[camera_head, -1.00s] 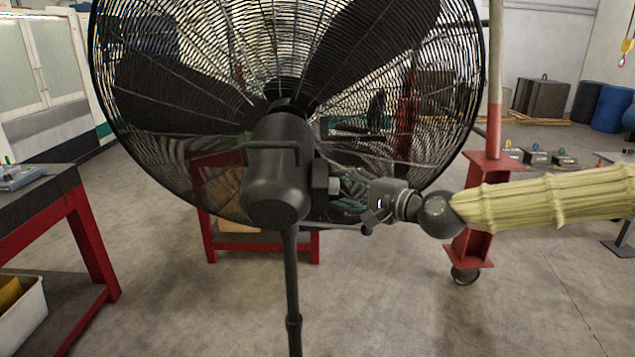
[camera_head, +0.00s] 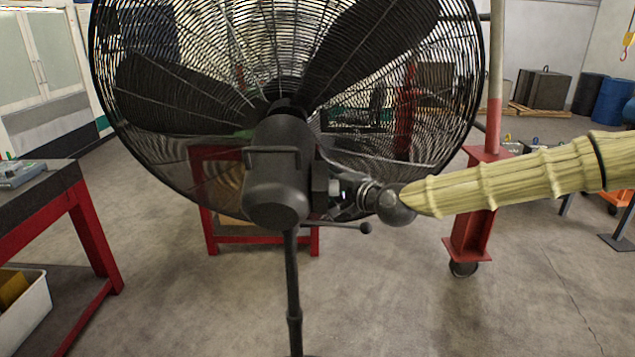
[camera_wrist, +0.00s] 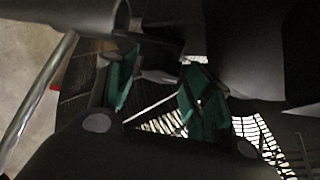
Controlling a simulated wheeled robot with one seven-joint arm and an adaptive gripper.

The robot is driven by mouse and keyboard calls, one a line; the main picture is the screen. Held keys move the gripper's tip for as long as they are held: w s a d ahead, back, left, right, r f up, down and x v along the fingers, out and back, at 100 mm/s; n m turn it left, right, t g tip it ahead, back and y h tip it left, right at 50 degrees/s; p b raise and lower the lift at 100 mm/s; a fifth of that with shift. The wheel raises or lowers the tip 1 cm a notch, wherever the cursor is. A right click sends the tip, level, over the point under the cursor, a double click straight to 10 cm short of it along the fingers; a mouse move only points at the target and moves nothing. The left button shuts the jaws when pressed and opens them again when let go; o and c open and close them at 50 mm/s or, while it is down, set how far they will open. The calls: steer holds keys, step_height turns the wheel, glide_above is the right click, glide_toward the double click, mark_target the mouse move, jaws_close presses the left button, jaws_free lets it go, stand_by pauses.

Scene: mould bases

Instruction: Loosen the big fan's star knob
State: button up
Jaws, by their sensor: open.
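The big black fan (camera_head: 278,170) stands with its motor housing facing me, on a dark pole (camera_head: 293,290). A dark block sits on the housing's right side; I cannot make out the star shape of the knob there. My gripper (camera_head: 338,192) comes in from the right, close against that block, and its fingers are mostly hidden. In the wrist view my gripper (camera_wrist: 160,85) is open, its green-padded fingers apart. A dark piece (camera_wrist: 157,60) shows at the gap between them; I cannot tell whether it is the knob or whether the fingers touch it.
A thin rod with a ball end (camera_head: 366,228) sticks out to the right just below my gripper. The fan's wire cage (camera_head: 440,150) lies close behind. A red wheeled post (camera_head: 470,235) stands at right, and a red-legged table (camera_head: 85,215) at left.

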steer(key=c, duration=0.7)
steer(key=shift+c, duration=0.2)
